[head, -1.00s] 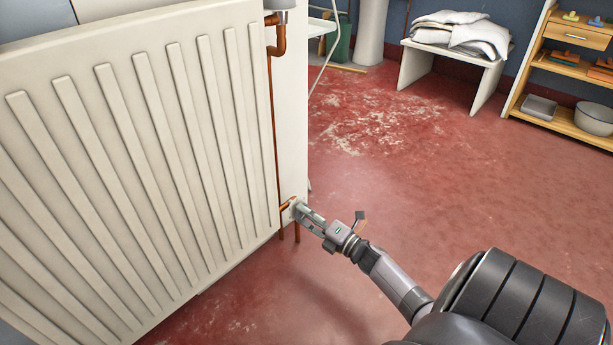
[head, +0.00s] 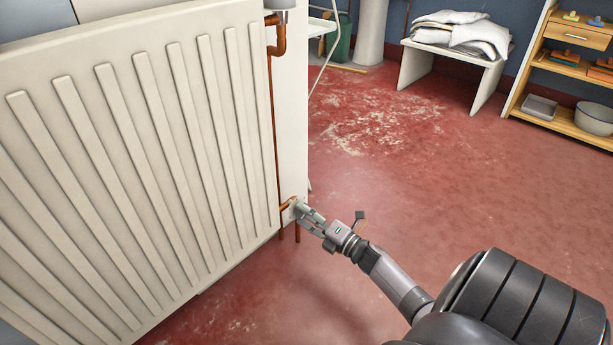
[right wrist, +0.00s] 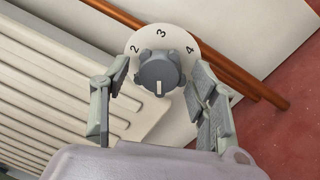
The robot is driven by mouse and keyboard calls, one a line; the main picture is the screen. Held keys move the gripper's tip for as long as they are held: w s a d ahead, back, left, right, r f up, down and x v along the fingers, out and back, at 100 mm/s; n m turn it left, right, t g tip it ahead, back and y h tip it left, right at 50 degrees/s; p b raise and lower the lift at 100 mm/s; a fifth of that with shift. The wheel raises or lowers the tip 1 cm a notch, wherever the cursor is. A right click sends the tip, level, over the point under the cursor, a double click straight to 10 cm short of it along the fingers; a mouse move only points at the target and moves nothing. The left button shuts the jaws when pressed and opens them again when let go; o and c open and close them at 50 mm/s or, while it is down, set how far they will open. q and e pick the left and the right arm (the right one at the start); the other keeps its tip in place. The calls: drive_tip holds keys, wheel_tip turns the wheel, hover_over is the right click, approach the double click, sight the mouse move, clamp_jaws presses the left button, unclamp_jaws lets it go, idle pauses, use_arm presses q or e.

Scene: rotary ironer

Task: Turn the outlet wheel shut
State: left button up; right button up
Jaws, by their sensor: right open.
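The outlet wheel is a grey ribbed knob (right wrist: 158,72) with a white mark, in front of a round white dial plate (right wrist: 176,35) numbered 2, 3, 4. In the right wrist view the white mark points down the picture, away from the 3. My right gripper (right wrist: 160,88) is open, with one finger on each side of the knob. A gap shows between the knob and the right finger; contact on the left side is unclear. In the head view my right gripper (head: 304,213) is at the radiator's lower right corner and mostly hides the wheel. My left gripper is not in view.
A large white ribbed radiator (head: 150,130) stands close to the left of my right gripper. A copper pipe (head: 273,120) runs down its side to the wheel. The red floor (head: 430,190) to the right is open. A white bench (head: 440,68) and wooden shelves (head: 560,115) stand farther back.

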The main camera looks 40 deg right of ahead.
drive_tip(key=s+d, duration=0.1)
drive_tip(key=s, duration=1)
drive_tip(key=shift+s+d+f, duration=0.3)
drive_tip(key=shift+s+f, duration=0.1)
drive_tip(key=shift+f, duration=0.05)
drive_tip(key=shift+r, duration=0.1)
